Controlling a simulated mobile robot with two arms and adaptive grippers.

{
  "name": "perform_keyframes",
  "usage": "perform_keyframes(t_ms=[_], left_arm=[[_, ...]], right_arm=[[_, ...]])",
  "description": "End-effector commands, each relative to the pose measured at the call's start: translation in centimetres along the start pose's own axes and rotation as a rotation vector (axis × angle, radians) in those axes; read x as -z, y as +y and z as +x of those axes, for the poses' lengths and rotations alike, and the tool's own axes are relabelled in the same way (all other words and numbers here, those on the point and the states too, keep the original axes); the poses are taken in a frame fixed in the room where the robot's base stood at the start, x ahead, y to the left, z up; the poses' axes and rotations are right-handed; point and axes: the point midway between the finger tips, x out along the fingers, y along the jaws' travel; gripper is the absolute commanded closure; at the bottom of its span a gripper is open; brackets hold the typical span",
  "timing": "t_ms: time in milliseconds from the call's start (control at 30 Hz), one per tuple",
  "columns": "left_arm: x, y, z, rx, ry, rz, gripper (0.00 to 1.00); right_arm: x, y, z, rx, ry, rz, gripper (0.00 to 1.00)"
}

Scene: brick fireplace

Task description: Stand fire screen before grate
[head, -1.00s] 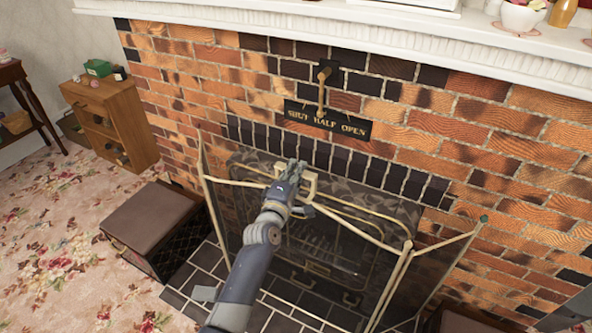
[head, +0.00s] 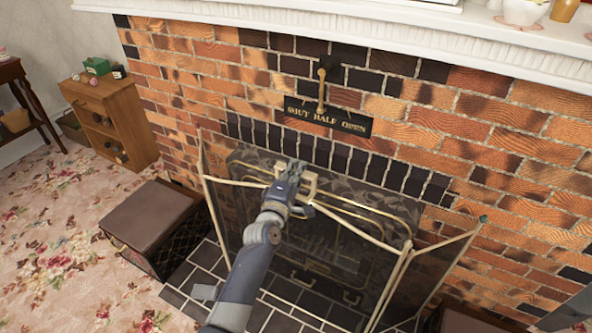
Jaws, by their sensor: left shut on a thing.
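The fire screen (head: 400,262) is a cream-framed folding screen with dark see-through mesh panels. It stands upright on the tiled hearth, its side panels angled. The grate (head: 325,250) shows dimly behind the mesh, inside the fireplace opening. My left gripper (head: 296,183) is shut on the handle at the top middle of the fire screen. My arm hides part of the screen's left and middle. My right gripper is not in view.
The dark tiled hearth (head: 205,268) lies under the screen. A brown-lidded box (head: 150,215) stands left of it, and another brown top (head: 470,320) is at the lower right. A wooden cabinet (head: 118,120) stands against the wall at the left. Flowered carpet (head: 50,240) is clear at the left.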

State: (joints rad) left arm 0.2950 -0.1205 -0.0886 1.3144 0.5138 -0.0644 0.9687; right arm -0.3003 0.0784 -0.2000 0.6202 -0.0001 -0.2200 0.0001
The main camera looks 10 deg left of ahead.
Motion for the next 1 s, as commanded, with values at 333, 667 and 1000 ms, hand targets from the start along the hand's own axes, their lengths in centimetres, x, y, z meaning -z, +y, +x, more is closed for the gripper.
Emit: perform_keyframes(t_ms=[333, 667, 1000], left_arm=[[0.07, 0.49, 0.19, -0.018, 0.003, 0.000, 1.00], [0.07, 0.25, 0.19, -0.019, 0.003, 0.000, 1.00], [0.05, 0.31, 0.12, -0.018, 0.003, 0.000, 1.00]], right_arm=[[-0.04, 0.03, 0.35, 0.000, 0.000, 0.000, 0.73], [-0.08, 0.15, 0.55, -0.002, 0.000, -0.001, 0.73], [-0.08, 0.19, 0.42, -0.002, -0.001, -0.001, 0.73]])
